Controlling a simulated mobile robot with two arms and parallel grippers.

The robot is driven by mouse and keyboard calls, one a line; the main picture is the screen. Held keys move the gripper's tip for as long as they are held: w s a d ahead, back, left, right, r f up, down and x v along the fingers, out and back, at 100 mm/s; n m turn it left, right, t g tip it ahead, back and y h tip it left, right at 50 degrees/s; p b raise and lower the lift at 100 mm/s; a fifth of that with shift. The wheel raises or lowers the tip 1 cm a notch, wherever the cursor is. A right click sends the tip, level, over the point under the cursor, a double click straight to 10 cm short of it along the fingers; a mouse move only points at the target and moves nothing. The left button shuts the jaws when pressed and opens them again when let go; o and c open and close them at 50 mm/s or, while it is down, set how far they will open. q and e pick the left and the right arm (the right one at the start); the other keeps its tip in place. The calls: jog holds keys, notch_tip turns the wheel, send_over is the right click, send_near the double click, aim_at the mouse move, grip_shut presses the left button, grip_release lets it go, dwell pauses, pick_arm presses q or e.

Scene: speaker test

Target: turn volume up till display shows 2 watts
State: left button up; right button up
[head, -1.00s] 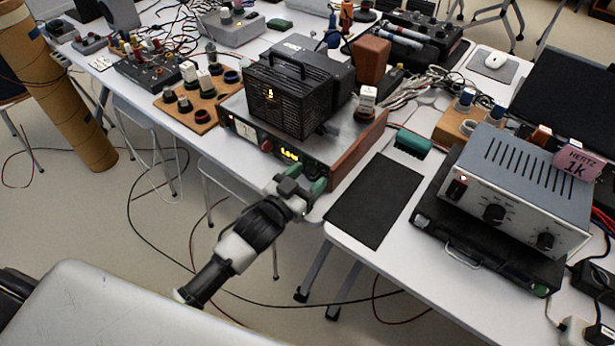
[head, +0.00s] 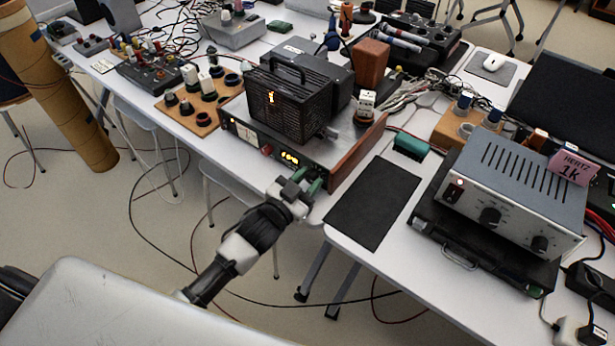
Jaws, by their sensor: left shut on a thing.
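The amplifier (head: 358,150) with wooden sides stands at the table's front edge. Its front panel has a pale meter, a red part and a small glowing yellow display (head: 289,160). The display's characters are too small to read surely. My left gripper (head: 311,184), with green finger pads, is at the right end of that panel, just right of the display. It is shut on what appears to be the volume knob, which the fingers hide. My right gripper is not in view.
A black caged unit (head: 287,100) sits on the amplifier. A black mat (head: 375,203) lies to the right, by a grey generator (head: 520,185) with a pink "HERTZ 1k" tag (head: 573,167). A board of knobs (head: 203,122) is to the left. Cables trail on the floor.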

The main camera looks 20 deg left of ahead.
pick_arm(q)
jog(key=o, duration=0.9)
jog(key=shift+o, duration=0.2)
jog(key=shift+s, duration=0.1)
jog(key=v, duration=1)
jog(key=shift+s, duration=0.3)
jog(key=shift+a, duration=0.15)
